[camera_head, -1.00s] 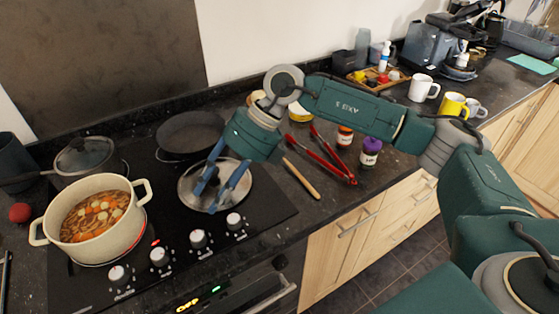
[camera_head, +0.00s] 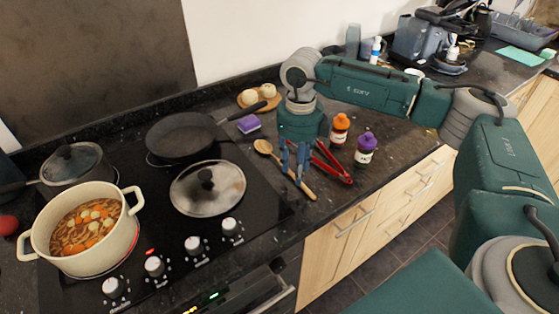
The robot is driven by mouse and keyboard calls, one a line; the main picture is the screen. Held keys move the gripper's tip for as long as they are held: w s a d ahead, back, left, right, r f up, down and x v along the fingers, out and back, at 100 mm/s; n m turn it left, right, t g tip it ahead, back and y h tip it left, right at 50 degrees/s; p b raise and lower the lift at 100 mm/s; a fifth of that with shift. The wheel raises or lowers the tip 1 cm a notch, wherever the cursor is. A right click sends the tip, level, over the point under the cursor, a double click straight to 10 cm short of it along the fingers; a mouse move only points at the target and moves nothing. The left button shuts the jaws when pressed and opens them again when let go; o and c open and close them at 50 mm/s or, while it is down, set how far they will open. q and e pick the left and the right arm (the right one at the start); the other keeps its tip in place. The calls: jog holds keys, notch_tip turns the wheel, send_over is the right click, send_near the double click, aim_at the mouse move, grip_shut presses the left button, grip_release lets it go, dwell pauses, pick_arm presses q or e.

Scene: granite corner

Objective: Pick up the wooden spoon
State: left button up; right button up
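The wooden spoon (camera_head: 305,189) lies on the dark counter just right of the hob, its round bowl toward the back left and its handle toward the front right. My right gripper (camera_head: 292,180) points down over the middle of the spoon. Its two blue fingers are apart, with the spoon's shaft passing at their tips; I cannot tell whether they touch it. The fingers hide part of the shaft. My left gripper is not in view.
Red tongs (camera_head: 336,166) lie close to the right of the spoon. An orange-capped jar (camera_head: 340,129) and a purple-capped jar (camera_head: 366,150) stand beyond. A lid (camera_head: 207,190), a frying pan (camera_head: 182,138) and a soup pot (camera_head: 84,228) are on the hob.

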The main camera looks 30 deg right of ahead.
jog(key=shift+f+p, duration=0.35)
jog(key=shift+f, duration=1.4)
grip_shut()
jog(key=shift+r, duration=0.15)
